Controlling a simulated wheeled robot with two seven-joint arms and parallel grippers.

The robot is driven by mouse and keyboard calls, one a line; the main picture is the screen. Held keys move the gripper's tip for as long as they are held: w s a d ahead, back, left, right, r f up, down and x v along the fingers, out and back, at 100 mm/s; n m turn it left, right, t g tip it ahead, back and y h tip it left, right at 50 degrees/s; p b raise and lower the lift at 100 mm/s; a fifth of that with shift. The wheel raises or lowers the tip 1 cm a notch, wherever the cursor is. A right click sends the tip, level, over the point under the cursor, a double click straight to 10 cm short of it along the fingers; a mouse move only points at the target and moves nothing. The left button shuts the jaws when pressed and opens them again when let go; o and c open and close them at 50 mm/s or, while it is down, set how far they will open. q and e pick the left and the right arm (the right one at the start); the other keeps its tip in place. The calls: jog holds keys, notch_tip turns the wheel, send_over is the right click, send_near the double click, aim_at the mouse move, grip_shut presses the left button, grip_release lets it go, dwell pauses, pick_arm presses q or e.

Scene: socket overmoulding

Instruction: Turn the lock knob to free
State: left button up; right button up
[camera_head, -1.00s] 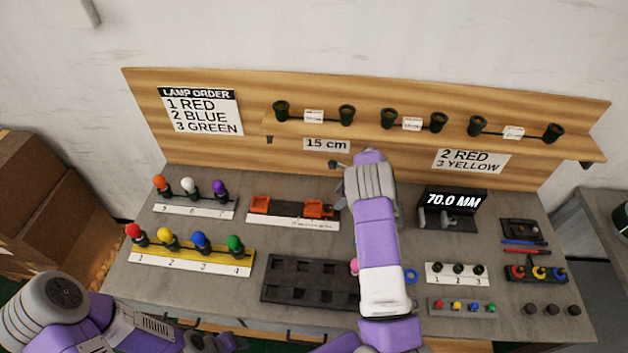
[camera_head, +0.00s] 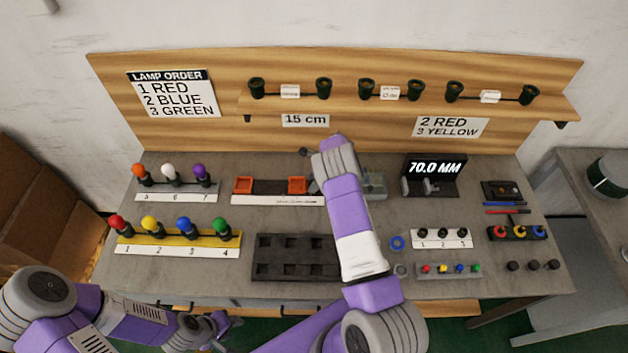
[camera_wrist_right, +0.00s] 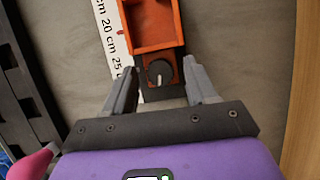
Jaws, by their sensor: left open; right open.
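The lock knob (camera_wrist_right: 159,72) is a round black knob with a pale pointer line. It sits on a small orange block at the near end of the orange carriage (camera_wrist_right: 152,22) in the right wrist view. My right gripper (camera_wrist_right: 161,84) is open, with one finger on each side of the knob and visible gaps between. In the head view the orange carriage (camera_head: 297,185) is at the right end of the ruled slide (camera_head: 270,200), and my right arm hides the knob. My left gripper (camera_head: 210,328) is open at the bench's front edge, small and partly hidden by its arm.
A black tray (camera_head: 295,279) with compartments lies in front of the slide. Coloured lamps on a yellow stand (camera_head: 180,236) are to the left. A 70.0 MM display (camera_head: 434,168) stands to the right. The back shelf (camera_head: 400,100) carries several dark holders.

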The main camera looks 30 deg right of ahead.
jog(key=c, duration=1.1)
jog(key=shift+o, duration=0.2)
jog(key=n+b, duration=0.1)
jog(key=b, duration=0.2)
jog(key=shift+w+f+n+g+y, duration=0.2)
jog(key=shift+n+g+y, duration=0.1)
jog(key=shift+n, duration=0.1)
jog(key=shift+s+r+n+b, duration=0.1)
jog(key=shift+r+n+b, duration=0.05)
jog(key=shift+n+b, duration=0.6)
jog(key=o, duration=1.1)
jog(key=shift+c, duration=0.2)
